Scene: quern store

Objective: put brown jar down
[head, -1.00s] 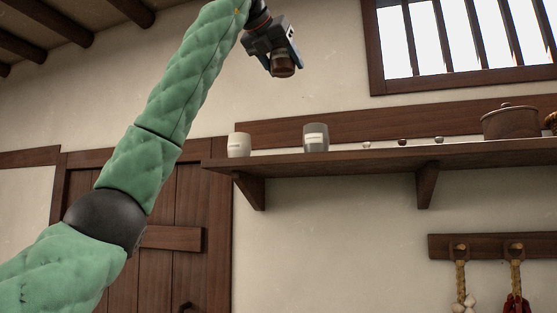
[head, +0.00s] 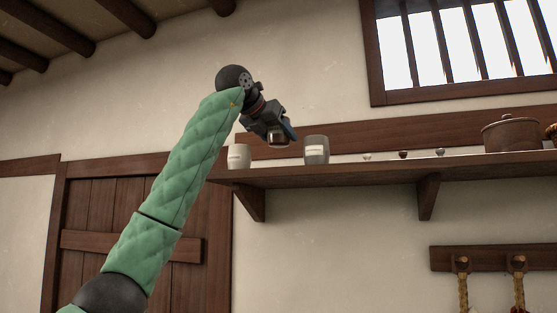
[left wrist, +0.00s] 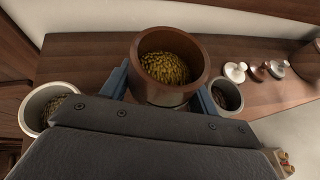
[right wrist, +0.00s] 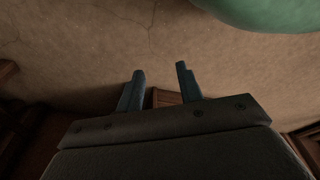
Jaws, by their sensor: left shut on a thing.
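The brown jar (head: 278,140) is upright in my left gripper (head: 281,134), whose blue fingers are shut on its sides. In the left wrist view the brown jar (left wrist: 165,93) is open at the top, with yellowish grain inside. In the head view it shows between a white jar (head: 238,157) and a grey jar (head: 316,149), its base higher in the picture than the shelf top (head: 330,175). The left wrist view hides its base. My right gripper (right wrist: 160,88) is open and empty in the right wrist view, with a plain wall behind it.
The white jar (left wrist: 32,117) and grey jar (left wrist: 228,93) stand close on either side. Small lids (left wrist: 235,72) lie on the shelf to the right, and a lidded brown pot (head: 511,135) stands beyond. A barred window (head: 375,50) is above.

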